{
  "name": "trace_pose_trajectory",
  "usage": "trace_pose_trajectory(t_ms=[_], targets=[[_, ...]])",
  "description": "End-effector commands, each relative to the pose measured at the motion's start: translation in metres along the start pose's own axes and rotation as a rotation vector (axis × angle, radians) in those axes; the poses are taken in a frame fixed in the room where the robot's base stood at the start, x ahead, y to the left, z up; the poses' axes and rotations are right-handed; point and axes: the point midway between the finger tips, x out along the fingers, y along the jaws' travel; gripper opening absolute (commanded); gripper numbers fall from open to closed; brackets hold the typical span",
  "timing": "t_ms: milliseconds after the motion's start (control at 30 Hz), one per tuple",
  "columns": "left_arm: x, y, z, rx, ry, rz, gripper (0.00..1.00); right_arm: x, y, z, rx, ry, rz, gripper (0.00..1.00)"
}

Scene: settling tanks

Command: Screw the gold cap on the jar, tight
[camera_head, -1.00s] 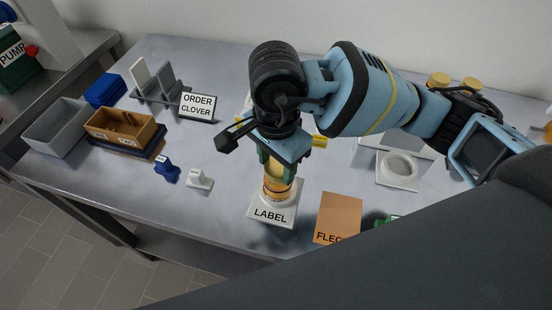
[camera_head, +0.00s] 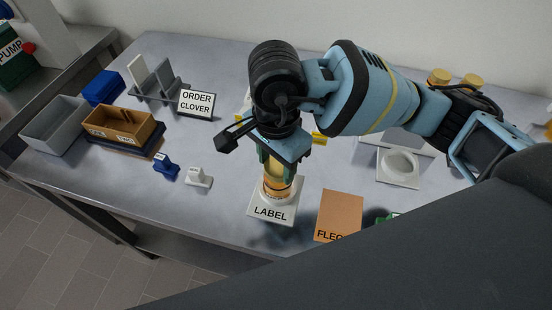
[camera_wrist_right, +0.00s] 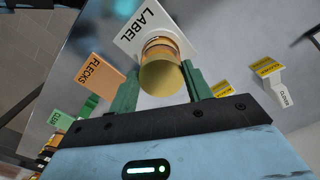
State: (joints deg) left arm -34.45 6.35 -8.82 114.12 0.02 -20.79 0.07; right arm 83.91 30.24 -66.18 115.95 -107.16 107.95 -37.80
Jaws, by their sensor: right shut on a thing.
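The gold cap (camera_head: 273,166) sits at the top of the jar (camera_head: 277,189), which has an amber band and stands upright on the white stand marked LABEL (camera_head: 270,213). My right gripper (camera_head: 277,163) points down over the jar, its green fingers shut on the cap from both sides. In the right wrist view, the cap (camera_wrist_right: 161,76) shows as a round gold disc between the fingers (camera_wrist_right: 161,72), with the jar (camera_wrist_right: 162,47) behind it. I cannot tell whether any gap remains between cap and jar. My left gripper is not in view.
An orange FLECKS card (camera_head: 339,213) lies right of the stand. A blue piece (camera_head: 166,169) and a white piece (camera_head: 198,177) lie to its left. A white ring holder (camera_head: 398,166) stands right. Trays and the ORDER CLOVER sign (camera_head: 197,104) are at the left.

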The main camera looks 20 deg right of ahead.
Motion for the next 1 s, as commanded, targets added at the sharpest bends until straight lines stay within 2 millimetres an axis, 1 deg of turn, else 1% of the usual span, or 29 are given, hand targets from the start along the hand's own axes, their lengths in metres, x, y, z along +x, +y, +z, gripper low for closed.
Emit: trace_pose_trajectory(t_ms=[300,600,1000], targets=[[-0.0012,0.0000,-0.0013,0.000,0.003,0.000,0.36,0.0002,0.0000,-0.0002,0.000,0.000,0.000,0.28],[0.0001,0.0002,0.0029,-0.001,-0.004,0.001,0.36,0.0039,0.0000,-0.0002,0.000,0.000,0.000,0.28],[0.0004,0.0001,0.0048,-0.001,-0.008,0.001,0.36,0.0037,-0.0001,-0.0002,0.000,0.000,0.000,0.28]])
